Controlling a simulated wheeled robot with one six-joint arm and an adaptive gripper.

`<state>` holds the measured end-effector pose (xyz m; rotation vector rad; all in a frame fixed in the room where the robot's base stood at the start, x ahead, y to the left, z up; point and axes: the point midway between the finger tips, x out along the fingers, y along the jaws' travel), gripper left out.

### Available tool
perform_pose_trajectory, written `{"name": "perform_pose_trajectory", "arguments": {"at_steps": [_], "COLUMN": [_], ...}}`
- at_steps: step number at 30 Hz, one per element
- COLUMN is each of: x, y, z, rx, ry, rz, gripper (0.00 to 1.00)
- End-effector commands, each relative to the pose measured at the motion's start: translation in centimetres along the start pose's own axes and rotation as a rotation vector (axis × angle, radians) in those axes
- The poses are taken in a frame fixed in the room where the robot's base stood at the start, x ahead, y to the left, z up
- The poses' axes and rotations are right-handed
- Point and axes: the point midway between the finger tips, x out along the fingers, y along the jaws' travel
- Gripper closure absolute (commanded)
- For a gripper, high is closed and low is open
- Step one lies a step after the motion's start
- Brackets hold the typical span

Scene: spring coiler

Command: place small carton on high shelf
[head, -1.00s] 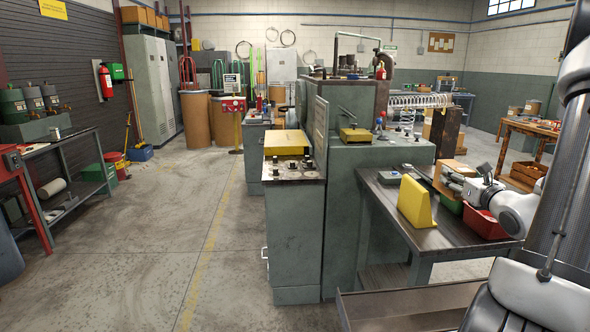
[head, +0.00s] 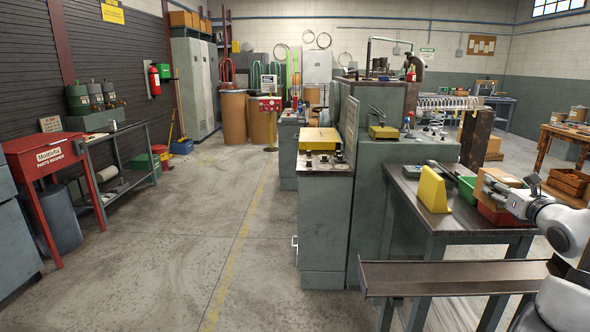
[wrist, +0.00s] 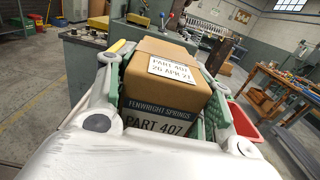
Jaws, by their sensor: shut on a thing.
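In the head view the carton (head: 496,178) shows at the right, held by my gripper (head: 512,196) in front of the workbench area. A high shelf (head: 184,31) with brown boxes on it stands far back at the left, above grey cabinets; its bare surface is mostly hidden.
A grey bench (head: 460,213) with a yellow wedge (head: 433,189) and a red bin (head: 497,214) is at the right. The grey coiler machine (head: 325,225) stands in the middle. A red parts washer (head: 45,160) is at the left. The floor (head: 190,225) between is clear.

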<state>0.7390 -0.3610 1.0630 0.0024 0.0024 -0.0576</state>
Motion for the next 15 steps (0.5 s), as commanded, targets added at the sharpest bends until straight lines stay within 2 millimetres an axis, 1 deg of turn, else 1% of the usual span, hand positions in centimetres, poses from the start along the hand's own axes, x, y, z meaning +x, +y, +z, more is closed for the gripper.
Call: {"name": "perform_pose_trajectory", "arguments": {"at_steps": [1,2,3,5,11,14,15], "x": [0.1,0.0,0.1,0.6,2.0,2.8,3.1], "y": [-0.2,-0.3,-0.2,0.7,3.8,5.9,6.9], "z": [0.8,1.0,0.9,0.6,-0.3,-0.8,-1.1], "rx": [-0.005,-0.004,-0.002,-0.001,-0.001,-0.001,-0.001], "ry": [-0.007,-0.006,-0.005,-0.004,-0.003,-0.003,-0.003], "rz": [-0.013,-0.026,-0.039,-0.036,-0.008,0.016,0.028], "gripper": [0.98,0.98,0.98,0.98,0.98,0.98,0.98]}}
